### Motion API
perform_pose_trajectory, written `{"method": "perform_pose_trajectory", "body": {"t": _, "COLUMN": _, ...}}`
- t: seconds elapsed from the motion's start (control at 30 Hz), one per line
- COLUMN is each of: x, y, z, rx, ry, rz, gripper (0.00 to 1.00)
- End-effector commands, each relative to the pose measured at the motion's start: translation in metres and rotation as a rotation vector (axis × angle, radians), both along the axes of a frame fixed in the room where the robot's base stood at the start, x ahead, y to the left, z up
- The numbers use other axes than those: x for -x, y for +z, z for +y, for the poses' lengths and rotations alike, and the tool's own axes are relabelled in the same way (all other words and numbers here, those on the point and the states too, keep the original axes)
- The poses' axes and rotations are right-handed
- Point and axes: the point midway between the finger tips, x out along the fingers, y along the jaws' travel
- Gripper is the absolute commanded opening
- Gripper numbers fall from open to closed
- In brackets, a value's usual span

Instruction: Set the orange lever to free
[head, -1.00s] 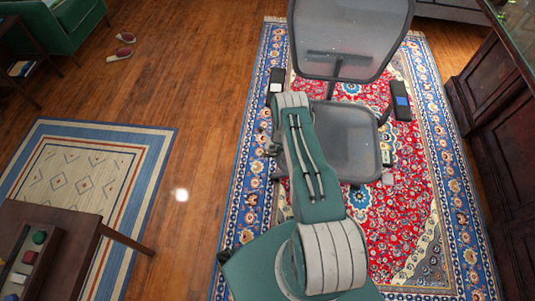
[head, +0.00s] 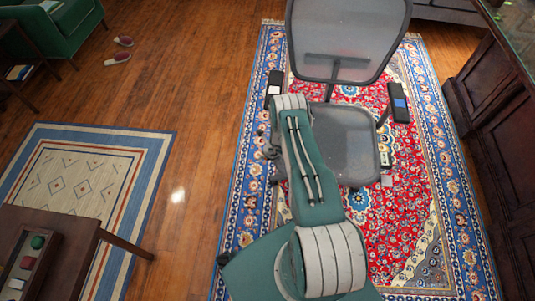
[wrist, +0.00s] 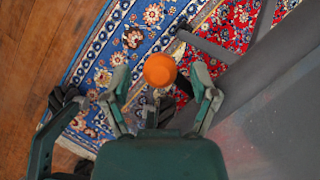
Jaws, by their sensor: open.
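The orange lever (wrist: 160,70) shows in the wrist view as a rounded orange knob, with a dark stem partly visible at its lower right. My gripper (wrist: 160,82) is open in the wrist view, with one finger on each side of the orange knob. I cannot tell whether either finger touches it. The grey mesh office chair (head: 345,140) stands on the rug in the head view, and its grey seat fills the right of the wrist view (wrist: 275,105). In the head view the lever is not visible, and my arm covers the chair's left side.
A red and blue patterned rug (head: 410,240) lies under the chair. A dark wood cabinet (head: 505,120) stands at the right. A low wooden table (head: 50,225) is at the lower left. Bare wood floor (head: 190,130) lies open left of the rug.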

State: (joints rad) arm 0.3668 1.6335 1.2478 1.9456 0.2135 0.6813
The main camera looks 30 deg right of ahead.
Motion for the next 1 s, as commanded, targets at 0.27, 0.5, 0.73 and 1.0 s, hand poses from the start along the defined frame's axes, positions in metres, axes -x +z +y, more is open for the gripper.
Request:
{"method": "perform_pose_trajectory", "body": {"t": 0.27, "x": 0.012, "y": 0.036, "z": -0.004, "rx": -0.001, "ry": -0.004, "rz": -0.002, "gripper": 0.76}}
{"method": "perform_pose_trajectory", "body": {"t": 0.5, "x": 0.028, "y": 0.074, "z": -0.006, "rx": 0.0, "ry": -0.002, "rz": -0.001, "gripper": 0.76}}
{"method": "perform_pose_trajectory", "body": {"t": 0.73, "x": 0.041, "y": 0.101, "z": -0.008, "rx": 0.0, "ry": -0.003, "rz": 0.001, "gripper": 0.76}}
{"method": "perform_pose_trajectory", "body": {"t": 1.0, "x": 0.044, "y": 0.107, "z": -0.008, "rx": 0.0, "ry": -0.001, "rz": 0.002, "gripper": 0.76}}
